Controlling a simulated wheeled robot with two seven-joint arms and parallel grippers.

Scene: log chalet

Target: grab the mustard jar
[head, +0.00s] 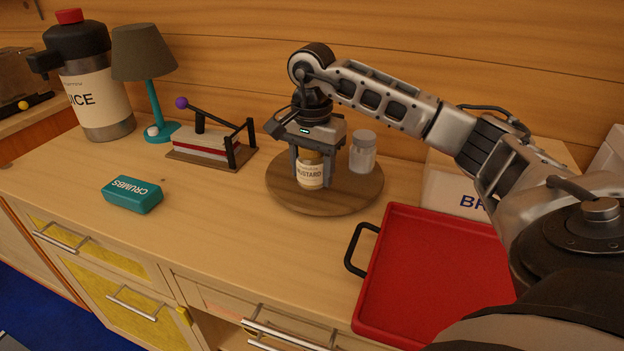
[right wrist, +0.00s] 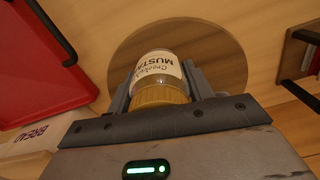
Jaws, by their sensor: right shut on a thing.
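The mustard jar (head: 311,174) stands upright on a round wooden board (head: 352,198) on the counter. It has a white label and a tan lid. My right gripper (head: 312,165) comes down from above and is shut on the jar, one finger on each side. In the right wrist view the jar (right wrist: 157,72) sits between the two fingers, its lid toward the gripper's palm. My left gripper is not in view.
A glass jar with a pale lid (head: 363,150) stands on the same board, right of the gripper. A red tray (head: 430,275) lies to the front right, a bread box (head: 448,190) behind it. A teal crumbs box (head: 132,195) lies left; the counter between is clear.

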